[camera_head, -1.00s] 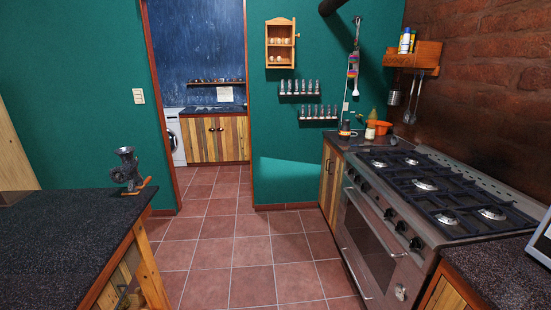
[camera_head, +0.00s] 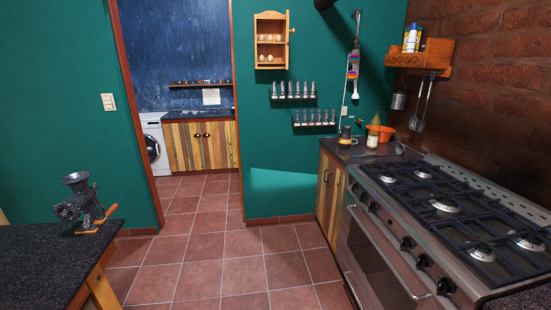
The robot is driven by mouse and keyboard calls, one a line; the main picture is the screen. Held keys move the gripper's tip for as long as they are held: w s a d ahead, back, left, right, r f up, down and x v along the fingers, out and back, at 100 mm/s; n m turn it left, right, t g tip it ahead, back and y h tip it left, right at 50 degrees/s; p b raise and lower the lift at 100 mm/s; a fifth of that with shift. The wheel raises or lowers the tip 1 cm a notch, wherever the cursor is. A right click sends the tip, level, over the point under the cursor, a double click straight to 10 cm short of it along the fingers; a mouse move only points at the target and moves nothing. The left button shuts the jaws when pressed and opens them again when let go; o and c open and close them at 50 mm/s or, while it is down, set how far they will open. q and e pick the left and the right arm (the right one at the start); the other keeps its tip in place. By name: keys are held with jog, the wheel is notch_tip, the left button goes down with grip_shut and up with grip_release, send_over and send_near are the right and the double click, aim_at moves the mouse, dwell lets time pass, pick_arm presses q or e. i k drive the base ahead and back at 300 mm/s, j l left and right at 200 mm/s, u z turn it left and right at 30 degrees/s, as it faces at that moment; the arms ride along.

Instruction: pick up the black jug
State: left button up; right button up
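I see no clear black jug. A small dark container (camera_head: 345,134) stands upright at the far end of the counter beyond the stove. It is too small to tell whether it is a jug. A pale jar (camera_head: 372,139) and an orange bowl (camera_head: 384,133) stand to its right. A dark metal grinder (camera_head: 80,203) stands on the speckled black counter at the left. Neither of my grippers is in view.
The stove (camera_head: 440,208) fills the right side. The black counter (camera_head: 38,262) juts in at the lower left. Tiled floor (camera_head: 222,252) lies open between them and runs through a doorway to wooden cabinets (camera_head: 200,145). A wooden shelf (camera_head: 424,57) hangs above the stove.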

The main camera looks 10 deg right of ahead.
aim_at(344, 140)
jog(key=i+z, duration=0.15)
jog(key=i, duration=0.65)
jog(key=i+z, duration=0.15)
jog(key=i, duration=0.6)
jog(key=i+j+z, duration=0.15)
jog(key=i, duration=0.65)
jog(key=i+z, duration=0.7)
jog(key=z, duration=0.15)
jog(key=i+l+z, duration=0.1)
jog(key=i+z, duration=0.25)
